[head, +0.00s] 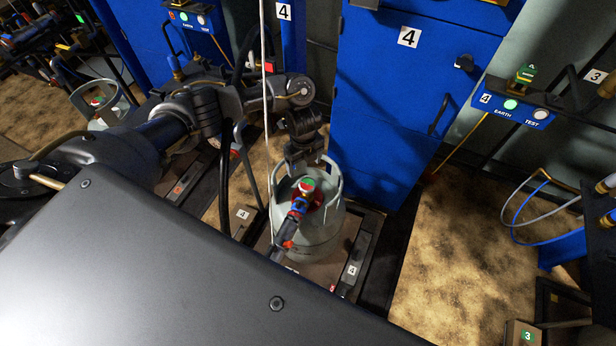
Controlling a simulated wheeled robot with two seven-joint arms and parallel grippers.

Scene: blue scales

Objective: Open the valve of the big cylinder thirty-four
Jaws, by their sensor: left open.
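The big grey cylinder (322,232) stands upright on a scale (352,268) marked 4; no number thirty-four is readable on it. My left gripper (303,168) is open just above and behind the valve, at the collar opening. Its fingertips are small and partly hidden, so contact cannot be told. My right gripper is out of view.
A blue cabinet (385,95) marked 4 stands close behind the cylinder. Another grey cylinder (108,112) stands at the left. A blue earth/test box (515,108) and hoses (520,215) are at the right. Speckled floor (450,250) is open right of the scale.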

